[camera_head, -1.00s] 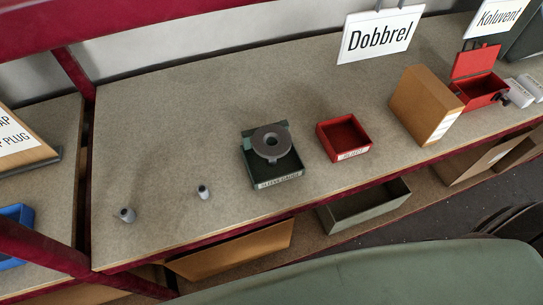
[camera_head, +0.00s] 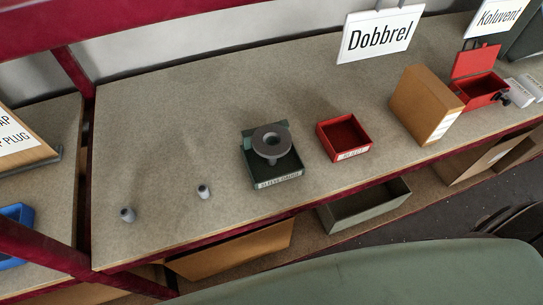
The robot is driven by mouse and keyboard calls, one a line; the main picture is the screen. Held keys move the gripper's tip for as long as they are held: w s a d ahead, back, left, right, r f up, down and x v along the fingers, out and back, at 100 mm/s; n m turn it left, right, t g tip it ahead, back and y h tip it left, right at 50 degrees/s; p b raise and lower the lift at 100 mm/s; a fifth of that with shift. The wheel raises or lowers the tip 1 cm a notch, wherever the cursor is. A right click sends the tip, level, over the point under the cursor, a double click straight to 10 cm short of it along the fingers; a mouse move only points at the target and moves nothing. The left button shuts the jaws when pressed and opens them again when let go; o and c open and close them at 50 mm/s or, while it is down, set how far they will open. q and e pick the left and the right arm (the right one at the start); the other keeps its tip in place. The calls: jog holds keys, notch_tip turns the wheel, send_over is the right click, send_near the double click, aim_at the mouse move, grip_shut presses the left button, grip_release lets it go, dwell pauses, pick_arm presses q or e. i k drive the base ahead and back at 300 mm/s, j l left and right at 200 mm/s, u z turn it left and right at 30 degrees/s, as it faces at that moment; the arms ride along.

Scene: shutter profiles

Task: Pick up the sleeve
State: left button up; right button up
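Two small grey sleeve-like pieces stand apart on the shelf. One grey piece (camera_head: 128,214) is at the front left and the other grey piece (camera_head: 204,191) is to its right; I cannot tell which of them is the sleeve. A dark green box (camera_head: 277,181) with a label, seemingly "SLEEVE GAUGE", stands near the middle. A grey flanged ring part (camera_head: 271,143) with a central hole sits in or over it. Neither of my grippers is in view.
A red open bin (camera_head: 344,136) stands right of the green box. Beyond are a cardboard box (camera_head: 424,104) and a red lidded box (camera_head: 480,90). A "Dobbrel" sign (camera_head: 380,33) hangs behind. The shelf's left part (camera_head: 160,130) is mostly clear.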

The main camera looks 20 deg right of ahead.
aim_at(124, 213)
jog(key=u, duration=0.95)
jog(key=k+z, duration=0.1)
jog(key=z, duration=1.3)
jog(key=u, duration=1.45)
